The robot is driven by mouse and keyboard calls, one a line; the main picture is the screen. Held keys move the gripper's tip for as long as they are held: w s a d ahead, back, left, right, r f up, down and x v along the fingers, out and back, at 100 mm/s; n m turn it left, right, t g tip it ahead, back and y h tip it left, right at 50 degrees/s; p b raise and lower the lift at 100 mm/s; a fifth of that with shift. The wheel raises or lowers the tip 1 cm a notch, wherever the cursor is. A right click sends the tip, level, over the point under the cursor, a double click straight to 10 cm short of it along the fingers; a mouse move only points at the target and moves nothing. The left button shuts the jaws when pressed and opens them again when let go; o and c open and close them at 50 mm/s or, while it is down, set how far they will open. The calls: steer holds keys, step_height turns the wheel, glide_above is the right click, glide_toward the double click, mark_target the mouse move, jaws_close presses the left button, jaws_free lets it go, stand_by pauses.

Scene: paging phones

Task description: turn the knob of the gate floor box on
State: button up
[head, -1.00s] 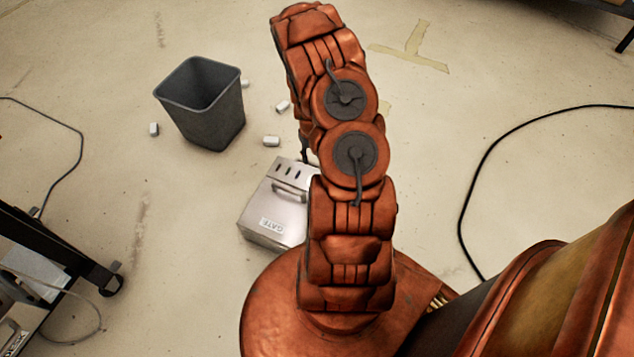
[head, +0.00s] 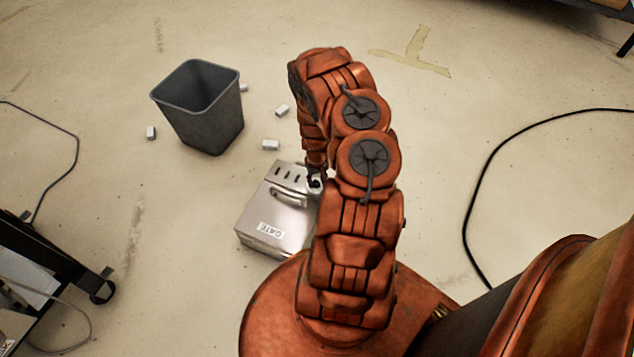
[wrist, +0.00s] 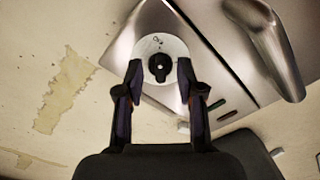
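The gate floor box (head: 262,221) is a metal box with a handle, slots and a "GATE" label, standing on the floor left of my arm. Its top also shows in the wrist view (wrist: 215,60). There, the black knob (wrist: 160,67) sits on a round white plate with small dark lettering. My gripper (wrist: 160,72) is open, with one fingertip on each side of the knob and gaps between. Whether the fingers reach down to knob height I cannot tell. In the head view my gripper (head: 315,180) is at the box's far right corner, and the knob is mostly hidden.
The box's handle (wrist: 265,45) rises close to the knob on the right in the wrist view. A grey bin (head: 205,115) and several small white blocks (head: 270,145) are beyond the box. A black cable (head: 475,190) lies right; a wheeled cart (head: 50,260) stands left.

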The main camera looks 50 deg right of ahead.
steer(key=shift+f, duration=0.2)
jaws_close()
stand_by(0.4)
